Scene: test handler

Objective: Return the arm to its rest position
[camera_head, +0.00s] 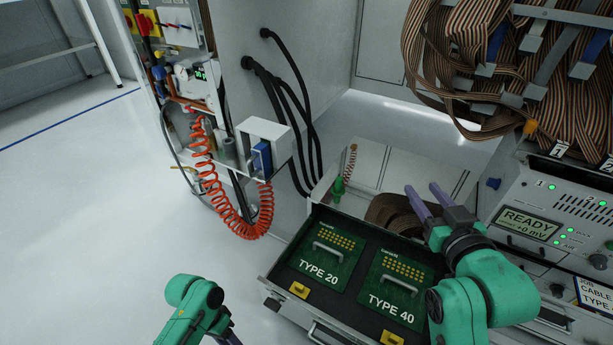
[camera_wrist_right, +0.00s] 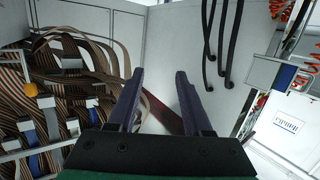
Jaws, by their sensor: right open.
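My right arm, green with a dark wrist, comes in from the right over the drawer's right side. Its gripper (camera_head: 421,190) points up and away, above the back edge of the drawer. Its two purple fingers stand apart with nothing between them. The right wrist view also shows the open gripper (camera_wrist_right: 160,73), with the grey cabinet wall beyond. My green left arm (camera_head: 190,300) is low at the bottom centre. Only a small dark part of its gripper (camera_head: 228,338) shows there, so its fingers cannot be judged.
An open drawer (camera_head: 268,277) holds green boards TYPE 20 (camera_head: 326,262) and TYPE 40 (camera_head: 391,298). A tester (camera_head: 530,222) reading READY stands at right, under hanging ribbon cables (camera_head: 450,60). A coiled red hose (camera_head: 237,225) hangs left of the drawer. The floor at left is clear.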

